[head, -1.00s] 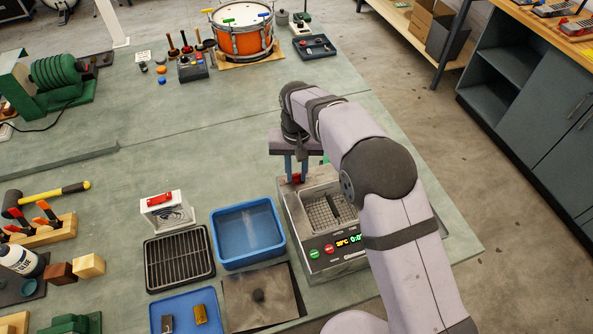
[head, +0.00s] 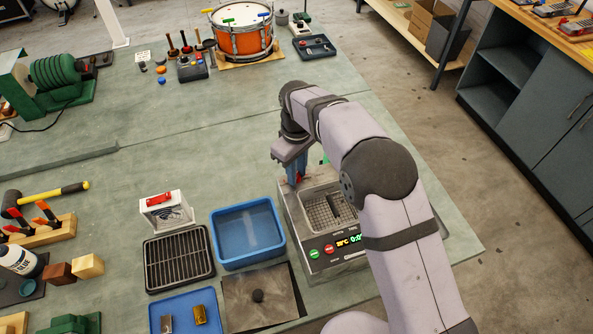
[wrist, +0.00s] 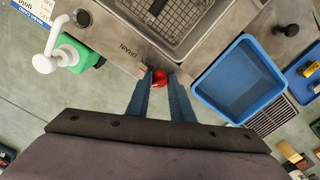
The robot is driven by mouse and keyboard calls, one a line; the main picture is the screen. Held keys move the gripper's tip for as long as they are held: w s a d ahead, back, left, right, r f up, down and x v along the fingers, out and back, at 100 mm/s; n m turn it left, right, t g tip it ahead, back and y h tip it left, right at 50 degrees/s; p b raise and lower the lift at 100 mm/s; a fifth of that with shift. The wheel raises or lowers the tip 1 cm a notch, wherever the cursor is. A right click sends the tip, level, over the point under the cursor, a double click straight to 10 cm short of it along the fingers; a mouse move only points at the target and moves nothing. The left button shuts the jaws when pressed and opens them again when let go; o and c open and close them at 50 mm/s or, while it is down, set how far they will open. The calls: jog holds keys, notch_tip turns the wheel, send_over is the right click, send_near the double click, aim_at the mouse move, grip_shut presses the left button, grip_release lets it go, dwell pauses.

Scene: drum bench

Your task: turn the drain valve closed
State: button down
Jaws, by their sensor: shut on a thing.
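The drain valve has a red handle (wrist: 160,78) on the rim of the steel tank unit (wrist: 207,50), beside the word DRAIN. In the head view the red handle (head: 299,178) shows at the tank's left back corner, partly covered by my fingers. My gripper (wrist: 161,85) is over the handle with its blue-grey fingers on either side, shut on it. In the head view my gripper (head: 297,172) points down at that corner. The fingers hide part of the handle, so its exact angle is hard to tell.
A blue basin (head: 247,233) stands left of the tank. A black wire rack (head: 179,258) and a white box with a red top (head: 165,211) lie farther left. A green bottle with a white pump (wrist: 80,50) stands near the tank.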

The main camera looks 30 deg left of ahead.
jog(key=n, duration=0.6)
jog(key=shift+r+n, duration=0.1)
jog(key=shift+n, duration=0.3)
jog(key=shift+a, duration=0.1)
jog(key=c, duration=1.6)
grip_release()
jog(key=shift+o, duration=0.2)
jog(key=shift+r+b, duration=1.3)
jog(key=shift+r, duration=2.35)
